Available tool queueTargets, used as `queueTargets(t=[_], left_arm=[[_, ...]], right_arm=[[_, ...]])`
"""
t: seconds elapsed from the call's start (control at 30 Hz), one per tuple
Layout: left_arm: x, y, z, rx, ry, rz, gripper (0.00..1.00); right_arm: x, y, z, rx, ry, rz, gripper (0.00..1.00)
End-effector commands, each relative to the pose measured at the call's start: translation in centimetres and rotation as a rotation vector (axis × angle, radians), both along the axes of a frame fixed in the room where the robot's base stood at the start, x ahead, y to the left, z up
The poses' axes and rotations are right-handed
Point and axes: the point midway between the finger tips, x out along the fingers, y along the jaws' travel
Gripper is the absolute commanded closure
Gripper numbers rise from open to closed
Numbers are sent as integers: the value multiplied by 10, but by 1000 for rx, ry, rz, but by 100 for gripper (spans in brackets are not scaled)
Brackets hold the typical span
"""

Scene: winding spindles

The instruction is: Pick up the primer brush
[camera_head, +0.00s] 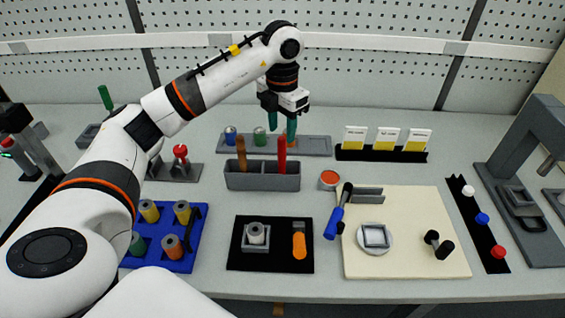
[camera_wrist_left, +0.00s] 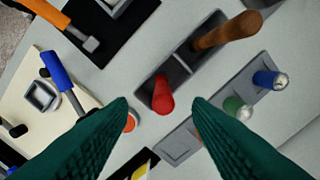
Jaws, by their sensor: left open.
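A grey two-slot holder (camera_head: 262,181) stands mid-table with a brown handle (camera_head: 241,152) in its left slot and a red handle (camera_head: 282,152) in its right slot. Both are upright; their lower ends are hidden inside, and I cannot tell which is the primer brush. My left gripper (camera_head: 282,127) is open and empty, pointing down above and behind the holder. In the left wrist view, the red handle (camera_wrist_left: 162,95) shows between the two green fingers (camera_wrist_left: 160,104), apart from both. The brown handle (camera_wrist_left: 226,31) is off to the upper right. My right gripper is not in view.
Behind the holder is a grey rack (camera_head: 316,146) with several spools. An orange-topped pot (camera_head: 329,180) stands right of the holder. A black mat (camera_head: 270,265), a blue spool tray (camera_head: 202,247) and a cream board (camera_head: 405,265) lie in front.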

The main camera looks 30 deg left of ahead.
Motion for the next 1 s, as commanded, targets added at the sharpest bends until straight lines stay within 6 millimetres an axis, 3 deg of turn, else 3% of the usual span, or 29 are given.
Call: queueTargets(t=[0.27,0.53,0.83,1.0], left_arm=[[0,1,-22,1,3,0,55],[2,2,-60,-2,1,-1,55],[3,2,-67,0,-1,-1,55],[3,2,-67,0,-1,-1,81]], right_arm=[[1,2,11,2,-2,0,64],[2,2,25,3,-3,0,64],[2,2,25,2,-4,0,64],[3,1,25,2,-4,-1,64]])
